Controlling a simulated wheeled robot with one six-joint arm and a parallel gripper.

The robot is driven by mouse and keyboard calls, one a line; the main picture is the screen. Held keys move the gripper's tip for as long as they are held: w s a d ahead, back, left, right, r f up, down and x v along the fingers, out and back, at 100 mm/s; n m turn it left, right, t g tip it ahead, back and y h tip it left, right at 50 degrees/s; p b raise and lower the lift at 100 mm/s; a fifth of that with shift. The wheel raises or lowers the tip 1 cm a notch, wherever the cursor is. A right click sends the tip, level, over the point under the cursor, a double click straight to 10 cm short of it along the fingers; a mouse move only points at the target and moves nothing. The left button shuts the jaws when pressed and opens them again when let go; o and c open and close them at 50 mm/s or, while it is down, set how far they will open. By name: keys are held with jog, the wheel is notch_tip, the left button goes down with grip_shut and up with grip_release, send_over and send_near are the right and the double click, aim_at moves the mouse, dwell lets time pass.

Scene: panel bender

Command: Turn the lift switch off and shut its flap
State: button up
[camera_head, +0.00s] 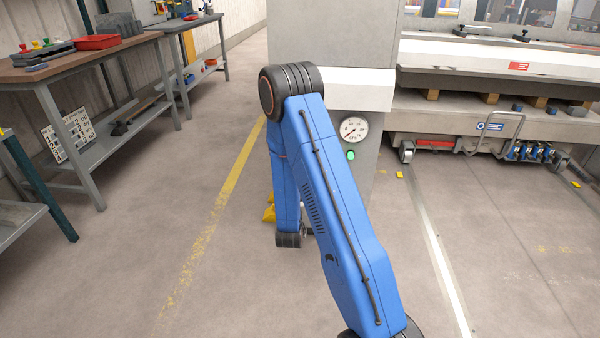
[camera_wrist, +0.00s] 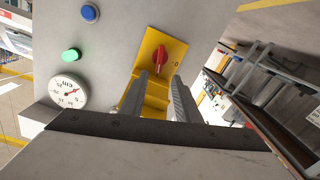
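The red lift switch (camera_wrist: 157,58) is a knob on a yellow plate (camera_wrist: 180,47) in the wrist view, with a "0" mark at its right. A yellow part (camera_wrist: 156,94), apparently the lowered flap, shows below the plate between my fingers. The switch face is uncovered. My gripper (camera_wrist: 160,76) is open, its two grey fingers apart and pointing toward the switch; I cannot tell whether they touch anything. In the head view my arm hides the switch and gripper; only a bit of yellow (camera_head: 268,213) shows beside the arm.
On the same grey housing (camera_wrist: 105,35) are a blue button (camera_wrist: 89,13), a green button (camera_wrist: 71,55) and a dial gauge (camera_wrist: 68,92). Workbenches (camera_head: 85,62) stand at the left, the panel bender (camera_head: 500,65) at the right. Open floor (camera_head: 130,240) lies left of my arm.

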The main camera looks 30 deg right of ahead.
jog(key=x, duration=1.1)
jog(key=shift+w+d, duration=0.25)
grip_shut()
